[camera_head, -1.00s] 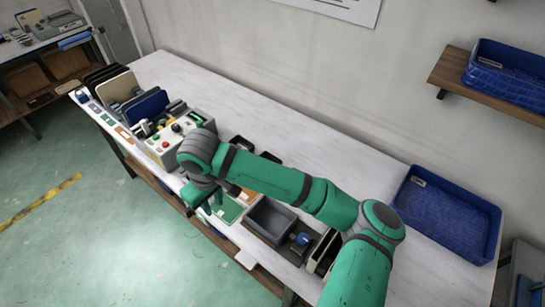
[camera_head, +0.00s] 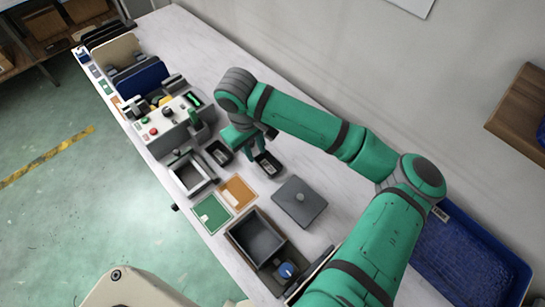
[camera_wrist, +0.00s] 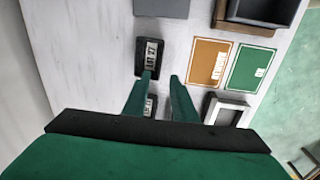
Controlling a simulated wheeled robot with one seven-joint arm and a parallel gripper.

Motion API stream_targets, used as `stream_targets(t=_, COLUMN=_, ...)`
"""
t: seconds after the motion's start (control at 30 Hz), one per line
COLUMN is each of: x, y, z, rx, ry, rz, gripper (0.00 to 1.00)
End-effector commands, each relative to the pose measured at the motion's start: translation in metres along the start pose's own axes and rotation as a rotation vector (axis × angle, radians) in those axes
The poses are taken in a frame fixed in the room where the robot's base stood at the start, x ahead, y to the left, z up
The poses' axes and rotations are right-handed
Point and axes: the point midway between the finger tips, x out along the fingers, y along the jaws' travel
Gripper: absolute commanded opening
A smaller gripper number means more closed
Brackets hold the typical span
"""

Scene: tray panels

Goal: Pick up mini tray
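Two small black trays with white labels lie on the white table. One mini tray (camera_head: 268,166) is just below my gripper (camera_head: 262,150); in the wrist view this tray (camera_wrist: 149,56), its label seeming to read "LOT 27", lies just ahead of the left fingertip, which overlaps its near edge. The other mini tray (camera_head: 218,153) lies to the left, beside the control box; in the wrist view a black tray (camera_wrist: 150,106) shows partly between the fingers. My gripper (camera_wrist: 161,76) is open, its green fingers apart with nothing visibly held. Whether a finger touches a tray is unclear.
A grey control box (camera_head: 165,125) and white-rimmed frame (camera_head: 203,184) stand left. Orange (camera_head: 237,192) and green cards (camera_head: 211,214) lie in front. A grey lid (camera_head: 300,201) and open grey bin (camera_head: 234,238) are right. Table behind the trays is clear.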

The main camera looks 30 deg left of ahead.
Motion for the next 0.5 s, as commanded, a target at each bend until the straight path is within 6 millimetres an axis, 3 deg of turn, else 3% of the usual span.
stream_targets(t=0.2, x=0.033, y=0.000, z=0.001, rx=0.001, ry=-0.002, rz=-0.002, gripper=0.25)
stream_targets(t=0.5, x=0.055, y=0.000, z=0.000, rx=0.001, ry=0.000, rz=-0.001, gripper=0.25)
